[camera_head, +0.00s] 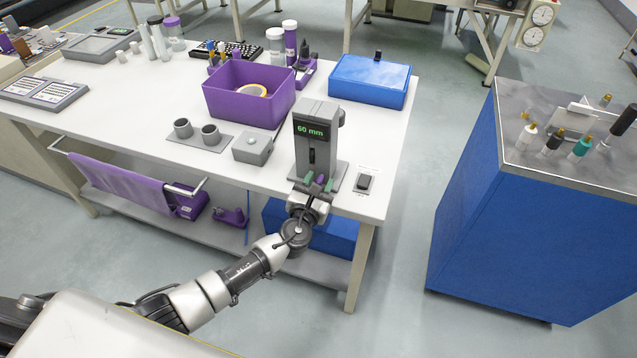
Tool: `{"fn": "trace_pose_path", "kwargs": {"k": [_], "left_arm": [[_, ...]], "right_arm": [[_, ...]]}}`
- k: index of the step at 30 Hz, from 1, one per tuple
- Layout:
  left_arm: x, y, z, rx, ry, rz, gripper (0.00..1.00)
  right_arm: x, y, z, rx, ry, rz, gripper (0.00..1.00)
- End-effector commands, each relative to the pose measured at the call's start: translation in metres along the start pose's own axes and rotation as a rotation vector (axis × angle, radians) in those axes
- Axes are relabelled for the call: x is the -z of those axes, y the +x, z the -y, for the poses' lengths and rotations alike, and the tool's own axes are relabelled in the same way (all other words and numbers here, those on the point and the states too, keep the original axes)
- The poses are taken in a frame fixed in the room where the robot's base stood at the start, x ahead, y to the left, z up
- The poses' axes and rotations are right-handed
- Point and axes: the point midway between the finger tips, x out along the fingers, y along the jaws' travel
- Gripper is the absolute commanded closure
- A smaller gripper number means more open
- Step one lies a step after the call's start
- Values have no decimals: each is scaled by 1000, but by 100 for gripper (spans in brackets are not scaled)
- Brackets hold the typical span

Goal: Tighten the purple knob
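A grey device (318,135) with a green "60 mm" display stands upright near the front right of the white table (385,160). My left gripper (319,183) is at the foot of the device's front, its two fingers apart with green on their tips. A small purple patch, perhaps the purple knob (319,179), shows between the fingertips. It is too small and too covered to tell whether the fingers touch it or grip it. My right gripper is not in view.
A small grey box (252,149) and a plate with two grey cups (211,135) lie left of the device. Behind are a purple bin (240,105) and a blue box (370,82). A switch (365,182) lies right. A blue cabinet (480,190) stands across a floor gap.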

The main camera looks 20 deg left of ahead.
Motion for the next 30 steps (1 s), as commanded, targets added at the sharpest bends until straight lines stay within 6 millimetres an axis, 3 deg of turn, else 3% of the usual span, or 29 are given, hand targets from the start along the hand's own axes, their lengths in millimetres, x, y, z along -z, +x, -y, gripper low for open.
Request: {"fn": "trace_pose_path", "kwargs": {"k": [8,21,30], "left_arm": [[-1,-7,0,0,-1,1,57],[1,-88,0,1,0,-1,57],[0,-108,0,-1,0,1,57]], "right_arm": [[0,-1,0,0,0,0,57],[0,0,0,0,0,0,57],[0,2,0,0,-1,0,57]]}}
